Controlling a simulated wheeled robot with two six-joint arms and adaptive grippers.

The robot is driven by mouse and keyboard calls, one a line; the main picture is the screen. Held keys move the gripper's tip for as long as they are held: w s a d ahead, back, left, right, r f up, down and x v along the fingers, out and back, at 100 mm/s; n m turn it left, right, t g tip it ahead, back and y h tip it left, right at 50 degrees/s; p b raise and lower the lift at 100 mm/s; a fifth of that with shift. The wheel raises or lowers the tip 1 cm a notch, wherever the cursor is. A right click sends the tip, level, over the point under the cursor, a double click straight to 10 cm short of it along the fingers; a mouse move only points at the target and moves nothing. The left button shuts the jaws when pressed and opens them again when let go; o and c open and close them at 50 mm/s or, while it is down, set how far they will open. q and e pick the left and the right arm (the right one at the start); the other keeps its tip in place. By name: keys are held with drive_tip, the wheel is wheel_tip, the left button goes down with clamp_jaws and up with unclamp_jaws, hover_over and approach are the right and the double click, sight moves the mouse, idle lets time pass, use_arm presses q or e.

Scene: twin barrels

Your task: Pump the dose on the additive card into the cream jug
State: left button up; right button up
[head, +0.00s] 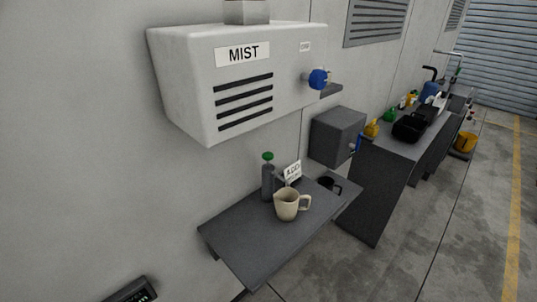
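A cream jug (287,205) stands upright on a dark wall shelf (245,235), its handle to the right. Behind it and to the left stands a grey bottle (268,183) with a green top (267,156), which looks like a pump. A white additive card (293,170) stands behind the jug. Its top line seems to read "ADD"; the smaller text below is too small to read. The jug's inside is not clear from here. Neither of my grippers shows in the head view.
A white box marked MIST (185,70), with a blue knob (318,79), hangs above the shelf. A grey box (338,136) and a black mug (330,184) are right of the jug. A dark bench (385,175) holds bottles and a black case (409,127). The shelf's front left is clear.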

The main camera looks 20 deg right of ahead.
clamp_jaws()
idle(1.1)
